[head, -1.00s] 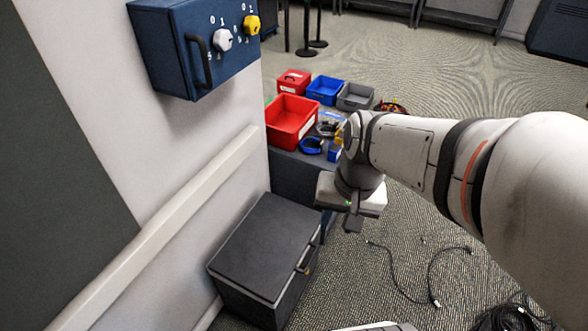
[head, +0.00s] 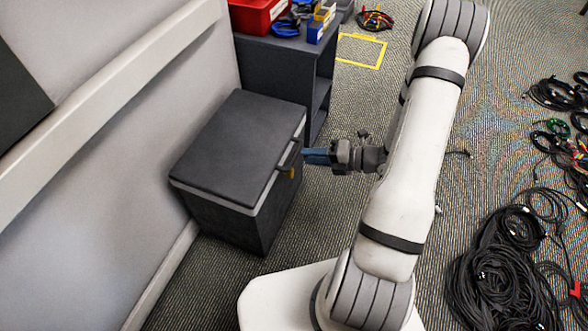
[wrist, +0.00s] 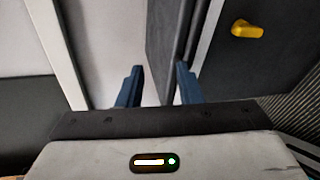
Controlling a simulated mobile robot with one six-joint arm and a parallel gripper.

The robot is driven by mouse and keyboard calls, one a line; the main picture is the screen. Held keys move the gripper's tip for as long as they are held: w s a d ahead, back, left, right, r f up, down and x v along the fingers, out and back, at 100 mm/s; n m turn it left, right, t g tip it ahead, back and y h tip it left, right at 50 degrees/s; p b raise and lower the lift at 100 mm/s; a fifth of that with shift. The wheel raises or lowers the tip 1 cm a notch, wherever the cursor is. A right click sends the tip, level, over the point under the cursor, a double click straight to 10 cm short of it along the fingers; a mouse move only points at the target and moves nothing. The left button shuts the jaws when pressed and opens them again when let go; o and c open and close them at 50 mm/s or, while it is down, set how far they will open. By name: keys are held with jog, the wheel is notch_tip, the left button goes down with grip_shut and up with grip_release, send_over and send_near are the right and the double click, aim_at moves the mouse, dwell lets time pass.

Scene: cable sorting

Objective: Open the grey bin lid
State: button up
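The grey bin (head: 235,218) stands on the floor against the wall, with a light grey rim band. Its dark lid (head: 235,140) lies flat and closed. A dark handle (head: 291,156) sits on the lid's front edge, with a yellow latch (head: 287,173) just below it. My gripper (head: 308,156) points left at the handle, its blue fingertips close to it. In the wrist view, my gripper (wrist: 158,80) has its two blue fingers apart. The lid's dark edge shows ahead of the gap, and the yellow latch (wrist: 247,29) is to the right. Contact with the handle cannot be told.
A dark low table (head: 285,65) with a red tray (head: 258,14) and tools stands behind the bin. A yellow floor outline (head: 361,50) lies beyond it. Coiled black cables (head: 500,265) cover the floor at right. The wall borders the bin's left.

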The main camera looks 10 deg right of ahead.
aim_at(294, 156)
notch_tip(294, 156, down, 5)
jog(key=d+m+t+b, duration=0.1)
jog(key=d+m+t, duration=0.1)
jog(key=m, duration=0.1)
jog(key=shift+h, duration=0.3)
jog(key=b+x, duration=0.1)
jog(key=x, duration=0.4)
jog(key=b+x, duration=0.1)
jog(key=x, duration=0.2)
jog(key=shift+w+r+b, duration=0.2)
jog(key=shift+r+b, duration=0.15)
jog(key=shift+c, duration=0.2)
grip_shut()
